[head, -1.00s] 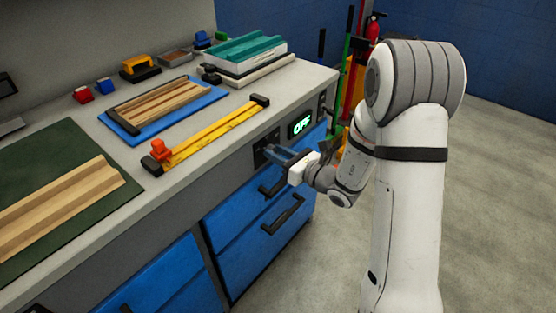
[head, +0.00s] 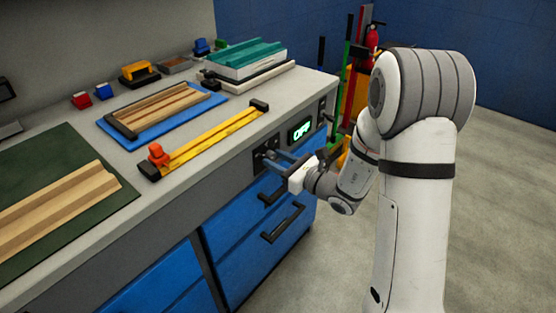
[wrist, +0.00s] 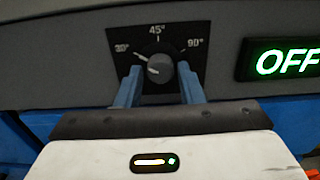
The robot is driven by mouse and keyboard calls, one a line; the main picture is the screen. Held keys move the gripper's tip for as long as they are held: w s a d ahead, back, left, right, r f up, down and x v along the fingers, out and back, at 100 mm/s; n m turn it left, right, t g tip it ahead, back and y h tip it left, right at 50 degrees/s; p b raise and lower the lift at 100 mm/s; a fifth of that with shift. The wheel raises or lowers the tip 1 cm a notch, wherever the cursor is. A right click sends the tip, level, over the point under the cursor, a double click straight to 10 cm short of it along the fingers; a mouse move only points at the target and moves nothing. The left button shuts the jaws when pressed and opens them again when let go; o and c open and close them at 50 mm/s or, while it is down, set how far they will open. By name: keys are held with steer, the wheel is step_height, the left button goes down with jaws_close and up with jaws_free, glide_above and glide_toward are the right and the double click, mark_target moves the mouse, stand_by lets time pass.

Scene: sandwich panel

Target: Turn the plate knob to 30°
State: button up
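The plate knob (wrist: 160,67) is a small grey dial on a black scale plate (wrist: 183,42) marked 30°, 45° and 90°. Its white pointer line points up and left, toward the 30° mark (wrist: 122,49). My gripper (wrist: 160,82) is open, with one blue finger at the lower left of the knob and the other at its lower right. Dark gaps show between the fingers and the knob, and nothing is held. In the head view my gripper (head: 274,158) is at the front panel, and its fingers and wrist partly cover the knob.
A lit green OFF display (head: 301,131) is right of the scale plate. Blue drawers with black handles (head: 283,222) lie below. The worktop above holds a yellow rail (head: 212,142), a blue board (head: 196,116) and a teal-topped stack (head: 247,54). Floor is clear at right.

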steer(key=shift+o, duration=1.3)
steer(key=shift+d+r, duration=0.1)
steer(key=v, duration=0.7)
steer(key=shift+s+d+p, duration=0.25)
steer(key=shift+p, duration=0.15)
steer(key=s+a+r+n+g+h+p, duration=0.35)
steer(key=s+r+n+g+p, duration=0.8)
steer(key=s+r+n, duration=0.45)
steer(key=s+d+r+n+t+h+p, duration=0.3)
steer(key=s+d+r+n+h+p, duration=0.2)
steer(key=d, duration=0.8)
step_height(320, 180, up, 5)
steer(key=n+h+p, duration=0.3)
steer(key=n+h, duration=0.1)
steer(key=h, duration=0.1)
steer(key=shift+d+h+p, duration=0.25)
steer(key=shift+h+p, duration=0.1)
